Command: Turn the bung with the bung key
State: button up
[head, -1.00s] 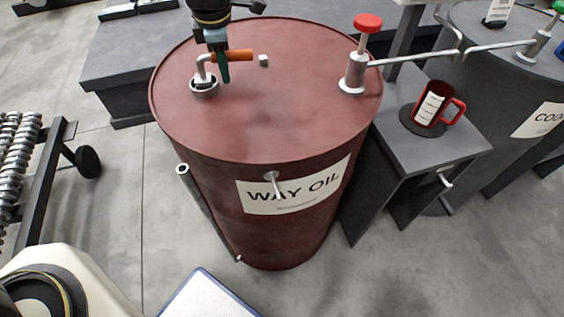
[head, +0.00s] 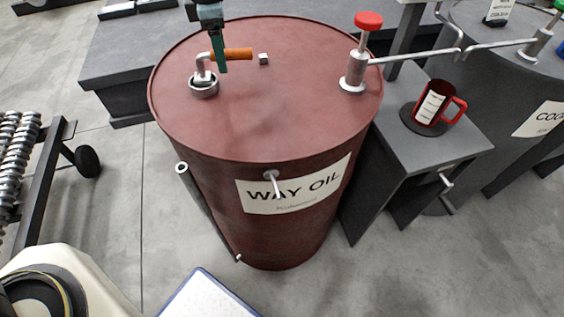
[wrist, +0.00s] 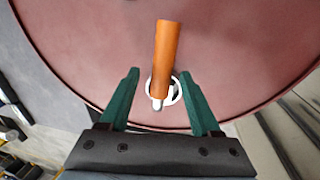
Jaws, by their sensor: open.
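The bung key has an orange handle (head: 238,54) and a bent metal crank. Its foot sits in the round metal bung (head: 204,88) on top of the red WAY OIL barrel (head: 290,110). The handle points right in the head view. My gripper (head: 220,70) is at the handle, its green fingers pointing down. In the wrist view my gripper (wrist: 160,80) is open, with one finger on each side of the orange handle (wrist: 166,55) and visible gaps between. The bung (wrist: 170,92) is partly hidden behind the handle there.
A red mug (head: 433,105) stands on a grey stand. A dark bench (head: 120,60) is behind.

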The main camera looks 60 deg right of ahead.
notch_tip(320, 180, up, 13)
jog(key=p, duration=0.7)
jog(key=shift+s+a, duration=0.4)
jog(key=shift+a, duration=0.05)
jog(key=shift+r, duration=0.1)
